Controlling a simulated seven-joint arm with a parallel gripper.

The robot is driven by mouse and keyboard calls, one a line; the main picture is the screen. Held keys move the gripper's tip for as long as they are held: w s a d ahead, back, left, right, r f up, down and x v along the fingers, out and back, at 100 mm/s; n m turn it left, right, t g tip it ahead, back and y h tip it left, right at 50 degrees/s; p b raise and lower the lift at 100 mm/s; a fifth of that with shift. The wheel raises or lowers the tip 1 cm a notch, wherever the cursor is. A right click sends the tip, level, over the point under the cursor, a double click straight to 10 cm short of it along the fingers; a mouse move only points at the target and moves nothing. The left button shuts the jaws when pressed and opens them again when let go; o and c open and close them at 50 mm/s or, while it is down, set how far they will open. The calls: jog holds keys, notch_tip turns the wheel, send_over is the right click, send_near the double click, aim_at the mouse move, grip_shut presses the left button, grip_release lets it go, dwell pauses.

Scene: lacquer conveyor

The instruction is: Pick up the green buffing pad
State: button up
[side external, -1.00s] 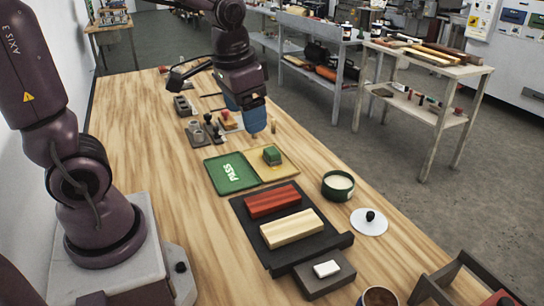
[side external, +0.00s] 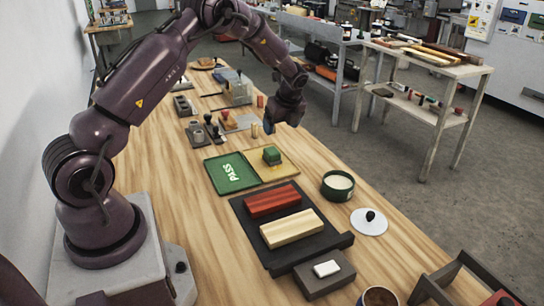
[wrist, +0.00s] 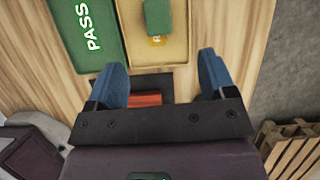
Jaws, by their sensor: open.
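The green buffing pad (side external: 271,156) appears as a small green block resting on the yellow tray (side external: 285,170), beside the green tray marked PASS (side external: 230,173). In the wrist view the green block (wrist: 158,17) is at the top edge, partly cut off, ahead of my fingers. My gripper (wrist: 163,72) is open, its two blue fingers wide apart with nothing between them. In the side view my gripper (side external: 268,127) is above the table, beyond the pad and apart from it; its fingers are mostly hidden there.
A dark mat (side external: 243,210) holds a red block (side external: 272,200) and a cream block (side external: 291,229). A green tin (side external: 337,192) and its white lid (side external: 361,226) stand to the right. Stamps (side external: 210,126) and small fixtures stand behind the trays. Bare wood lies left of the trays.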

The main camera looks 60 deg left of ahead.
aim_at(272, 150)
jog(key=x, duration=1.3)
jog(key=shift+s+d, duration=0.1)
jog(key=shift+s, duration=0.15)
jog(key=c, duration=1)
jog(key=shift+r, duration=0.1)
